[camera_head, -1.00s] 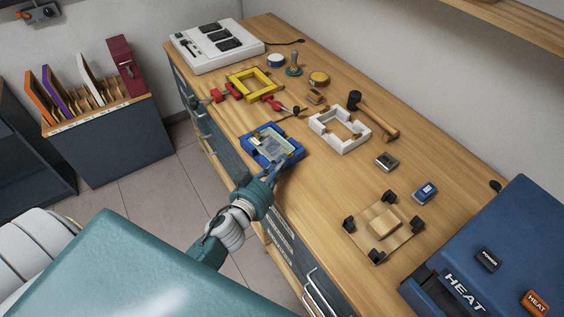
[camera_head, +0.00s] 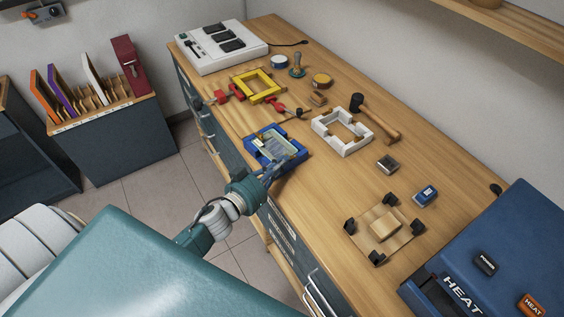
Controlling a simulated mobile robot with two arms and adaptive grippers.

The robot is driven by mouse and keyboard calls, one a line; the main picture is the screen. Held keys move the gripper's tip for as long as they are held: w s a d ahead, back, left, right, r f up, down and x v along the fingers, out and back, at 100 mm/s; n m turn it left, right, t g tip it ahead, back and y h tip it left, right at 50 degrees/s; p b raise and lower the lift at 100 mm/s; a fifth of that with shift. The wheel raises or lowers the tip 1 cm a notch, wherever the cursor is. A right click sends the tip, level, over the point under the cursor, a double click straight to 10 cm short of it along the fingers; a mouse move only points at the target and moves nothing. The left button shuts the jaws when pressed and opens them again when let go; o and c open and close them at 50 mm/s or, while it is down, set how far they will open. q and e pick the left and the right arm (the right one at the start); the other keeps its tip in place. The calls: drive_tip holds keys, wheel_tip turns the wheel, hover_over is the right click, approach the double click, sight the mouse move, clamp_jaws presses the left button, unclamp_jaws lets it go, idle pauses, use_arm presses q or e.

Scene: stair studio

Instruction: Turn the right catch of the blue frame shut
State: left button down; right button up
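The blue frame (camera_head: 262,133) lies on the wooden bench near its front edge, with a pale greenish panel (camera_head: 274,146) inside it. My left gripper (camera_head: 284,166) is at the frame's near right corner, its thin grey fingers over or against that corner. I cannot tell whether it touches the frame, and the fingers are too small to tell open from shut. The right catch is hidden or too small to make out beside the fingers. My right gripper is not in view.
A yellow frame (camera_head: 240,85) with red clamps lies behind, and a white frame (camera_head: 327,139) to the right. A mallet (camera_head: 378,119), a board with black corners (camera_head: 372,243) and a blue heat press (camera_head: 500,235) are further right. Bare bench lies between the blue frame and the board.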

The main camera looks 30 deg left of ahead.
sight(276, 158)
use_arm(q)
drive_tip(key=shift+w+a+m+h, duration=0.15)
drive_tip(key=shift+a+m+h, duration=0.15)
drive_tip(key=shift+m+h, duration=0.45)
drive_tip(key=shift+w+a+m+g+h, duration=0.1)
drive_tip(key=shift+a+m+g+h, duration=0.1)
drive_tip(key=shift+m+g+h, duration=0.35)
drive_tip(key=shift+w+a+m+g+h+b, duration=0.2)
drive_tip(key=shift+m+h, duration=0.1)
drive_tip(key=shift+h, duration=0.35)
drive_tip(key=shift+w+a+m+g+h+b, duration=0.15)
drive_tip(key=shift+m+h, duration=0.15)
drive_tip(key=shift+h, duration=0.35)
drive_tip(key=shift+w+a+m+g+h+b, duration=0.15)
drive_tip(key=shift+a+m+g+h+b, duration=0.1)
drive_tip(key=shift+m+g+h+b, duration=0.5)
drive_tip(key=shift+w+a+m+h+b, duration=0.15)
drive_tip(key=shift+m+h+b, duration=0.2)
drive_tip(key=shift+h+b, duration=0.35)
drive_tip(key=shift+w+a+m+g+h+b, duration=0.15)
drive_tip(key=shift+m+g+h+b, duration=0.3)
drive_tip(key=shift+b, duration=0.5)
drive_tip(key=shift+w+a+m+g+h+b, duration=0.15)
drive_tip(key=shift+m+g+b, duration=0.3)
drive_tip(key=shift+b, duration=0.45)
drive_tip(key=shift+w+g+h+b, duration=0.15)
drive_tip(key=shift+g+h+b, duration=0.2)
drive_tip(key=shift+b, duration=0.45)
drive_tip(key=shift+r, duration=0.1)
